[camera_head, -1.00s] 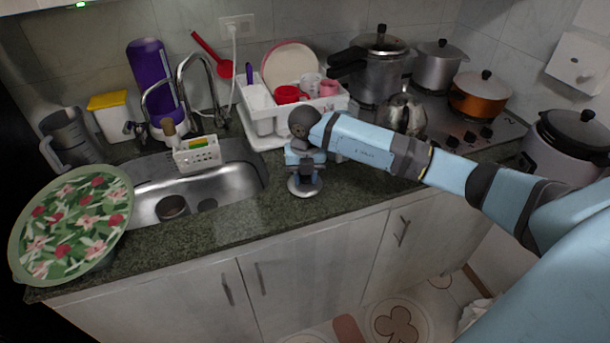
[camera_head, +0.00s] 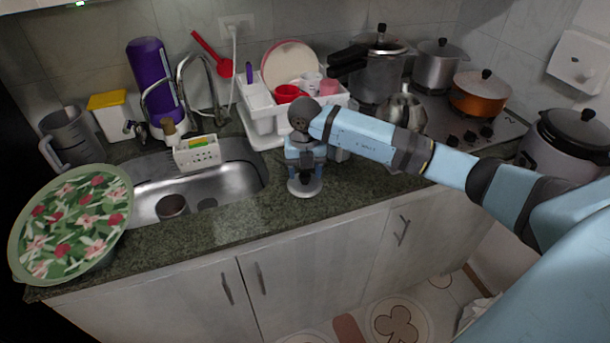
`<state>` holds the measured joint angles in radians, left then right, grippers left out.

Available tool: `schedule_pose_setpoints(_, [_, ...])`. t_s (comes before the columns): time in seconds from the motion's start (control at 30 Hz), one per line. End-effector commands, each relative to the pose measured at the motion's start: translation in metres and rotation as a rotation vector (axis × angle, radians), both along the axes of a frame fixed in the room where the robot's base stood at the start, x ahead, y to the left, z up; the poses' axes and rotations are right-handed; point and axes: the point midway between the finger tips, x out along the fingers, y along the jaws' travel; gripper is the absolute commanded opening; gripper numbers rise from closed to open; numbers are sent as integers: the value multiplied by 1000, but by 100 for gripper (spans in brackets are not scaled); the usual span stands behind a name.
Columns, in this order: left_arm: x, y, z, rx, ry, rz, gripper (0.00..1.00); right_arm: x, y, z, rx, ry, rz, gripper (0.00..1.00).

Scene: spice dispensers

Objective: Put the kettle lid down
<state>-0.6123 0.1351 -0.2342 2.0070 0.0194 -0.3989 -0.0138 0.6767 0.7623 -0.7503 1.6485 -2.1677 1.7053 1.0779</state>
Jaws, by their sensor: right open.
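The kettle lid (camera_head: 304,190) is a small round metallic disc, lying on the dark green counter right of the sink, near the front edge. My right gripper (camera_head: 304,174) points down just above the lid and is open. Its fingers partly cover the lid's middle, and I cannot tell whether they still touch the knob. The shiny metal kettle (camera_head: 402,108) stands at the back right near the stove, partly hidden behind my right arm. My left gripper is not in view.
The sink (camera_head: 225,178) lies left of the lid, with a white sponge caddy (camera_head: 197,153) at its edge. A white dish rack (camera_head: 262,122) stands behind my gripper. Pots (camera_head: 480,95) fill the stove area. A floral round tray (camera_head: 72,222) is at far left.

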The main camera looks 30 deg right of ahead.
Motion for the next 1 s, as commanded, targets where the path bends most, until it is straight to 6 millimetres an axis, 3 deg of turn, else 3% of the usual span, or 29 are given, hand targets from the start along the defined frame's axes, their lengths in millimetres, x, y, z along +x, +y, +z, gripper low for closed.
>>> schedule_pose_setpoints(0.2, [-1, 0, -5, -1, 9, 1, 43, 1, 0, 49, 0, -4, 1, 58])
schedule_pose_setpoints(0.43, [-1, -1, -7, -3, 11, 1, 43, 0, 0, 88, 1, -3, 1, 58])
schedule_pose_setpoints(0.6, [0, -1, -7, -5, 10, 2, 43, 0, 0, 100, 0, -1, 0, 58])
schedule_pose_setpoints(1.0, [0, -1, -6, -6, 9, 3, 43, 0, 0, 101, 0, 0, 1, 58])
